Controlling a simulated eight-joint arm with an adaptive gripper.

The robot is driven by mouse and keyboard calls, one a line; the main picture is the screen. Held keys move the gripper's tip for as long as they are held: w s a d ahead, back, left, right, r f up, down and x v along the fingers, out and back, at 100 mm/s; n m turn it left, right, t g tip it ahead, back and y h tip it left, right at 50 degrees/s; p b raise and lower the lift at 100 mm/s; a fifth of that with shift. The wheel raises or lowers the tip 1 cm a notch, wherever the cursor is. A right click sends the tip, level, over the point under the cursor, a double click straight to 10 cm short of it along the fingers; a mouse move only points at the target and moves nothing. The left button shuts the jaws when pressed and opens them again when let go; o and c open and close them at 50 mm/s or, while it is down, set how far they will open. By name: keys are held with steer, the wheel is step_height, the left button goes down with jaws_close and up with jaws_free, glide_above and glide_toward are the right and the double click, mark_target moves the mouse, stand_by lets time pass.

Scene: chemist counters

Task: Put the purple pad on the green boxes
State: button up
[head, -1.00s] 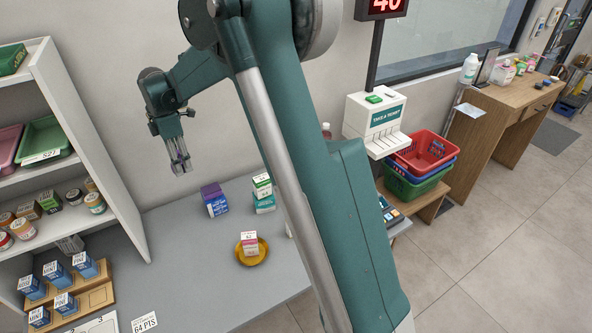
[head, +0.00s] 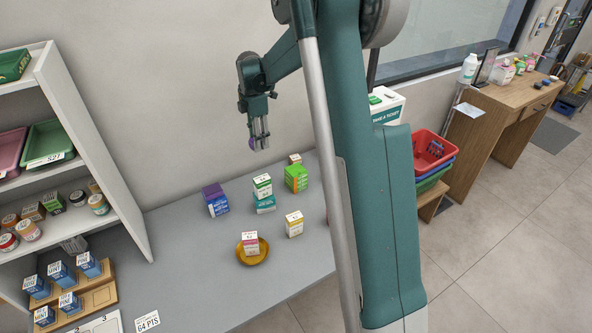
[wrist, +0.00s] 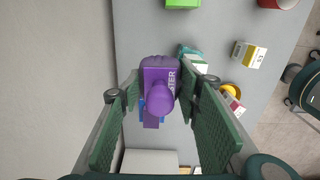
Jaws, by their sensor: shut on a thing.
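My gripper (head: 259,146) is up in the air above the back of the grey counter and shut on the purple pad (wrist: 160,97). In the wrist view the pad lies between the two fingers; in the head view only a small purple bit (head: 252,142) shows at the fingertips. The bright green boxes (head: 296,178) stand on the counter to the right of and below the gripper, with an orange mark on their side. Part of a green box (wrist: 183,3) shows at the top edge of the wrist view.
A purple box and blue box (head: 216,200) stand together. A yellow-and-white box (head: 293,225) stands in front. An amber dish (head: 262,256) bears a pink-and-white box (head: 250,242). A shelf unit (head: 95,150) is at left.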

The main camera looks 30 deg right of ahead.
steer(key=s+d, duration=0.4)
steer(key=d, duration=1.1)
glide_above(296, 170)
steer(key=shift+f+p, duration=0.45)
steer(key=shift+f, duration=2.05)
steer(key=shift+f, duration=3.1)
steer(key=shift+f, duration=1.9)
steer(key=shift+f, duration=0.1)
